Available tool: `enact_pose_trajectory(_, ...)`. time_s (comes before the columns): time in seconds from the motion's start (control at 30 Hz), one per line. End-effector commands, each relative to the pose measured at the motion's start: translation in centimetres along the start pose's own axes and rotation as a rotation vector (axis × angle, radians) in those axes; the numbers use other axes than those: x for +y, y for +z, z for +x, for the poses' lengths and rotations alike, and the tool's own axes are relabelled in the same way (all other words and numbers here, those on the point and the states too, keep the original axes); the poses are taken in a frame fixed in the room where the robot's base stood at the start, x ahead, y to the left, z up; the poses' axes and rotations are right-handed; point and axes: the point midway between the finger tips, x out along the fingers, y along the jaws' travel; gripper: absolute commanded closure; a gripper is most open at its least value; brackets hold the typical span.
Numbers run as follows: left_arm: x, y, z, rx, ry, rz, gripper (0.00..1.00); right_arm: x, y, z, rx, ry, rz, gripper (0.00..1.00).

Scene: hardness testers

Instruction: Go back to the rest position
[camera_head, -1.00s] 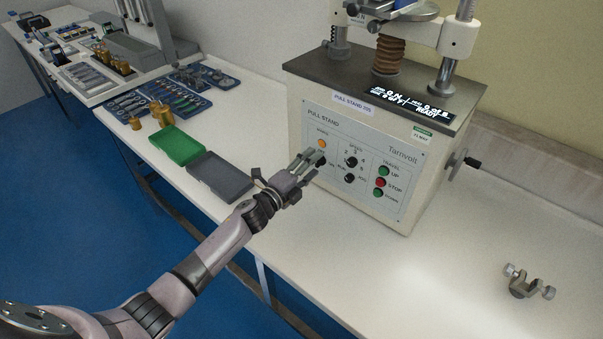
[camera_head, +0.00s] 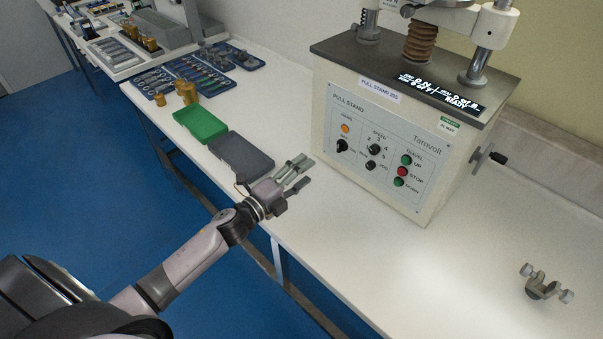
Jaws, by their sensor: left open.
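My left gripper (camera_head: 297,174) is open and empty. It is over the front part of the white bench, to the left of the pull stand and apart from its front panel. The pull stand (camera_head: 385,160) is a cream box with a dark top, a lit display (camera_head: 440,94), knobs, an orange lamp (camera_head: 345,128) and green and red buttons. Its display ends with the word READY. My right gripper is not in the view.
A dark grey tray (camera_head: 241,155) and a green tray (camera_head: 200,124) lie left of my gripper. Brass weights (camera_head: 187,92) and blue tool trays (camera_head: 208,78) are behind them. A metal clamp (camera_head: 544,287) lies at the right. The bench (camera_head: 400,270) is bare in front of the stand.

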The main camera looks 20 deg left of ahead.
Motion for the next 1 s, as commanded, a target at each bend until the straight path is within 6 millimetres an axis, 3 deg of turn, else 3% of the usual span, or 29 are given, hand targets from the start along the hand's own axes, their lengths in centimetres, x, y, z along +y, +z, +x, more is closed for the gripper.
enact_pose_trajectory(0.3, 0.0, 0.0, 0.0, -0.01, 0.003, -0.012, 0.5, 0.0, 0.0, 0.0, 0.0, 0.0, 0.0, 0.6)
enact_pose_trajectory(0.47, 0.6, 0.0, -1.1, -0.132, 0.039, -0.165, 0.5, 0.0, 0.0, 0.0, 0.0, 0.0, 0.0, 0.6)
enact_pose_trajectory(0.67, 3.4, -0.6, -6.1, -0.445, 0.183, -0.579, 0.5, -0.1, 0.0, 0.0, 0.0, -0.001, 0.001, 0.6)
enact_pose_trajectory(0.8, 6.1, -2.8, -11.4, -0.662, 0.335, -0.87, 0.5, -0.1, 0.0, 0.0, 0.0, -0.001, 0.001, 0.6)
enact_pose_trajectory(1.0, 8.2, -6.8, -17.9, -0.872, 0.527, -1.135, 0.5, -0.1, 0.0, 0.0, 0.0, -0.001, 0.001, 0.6)
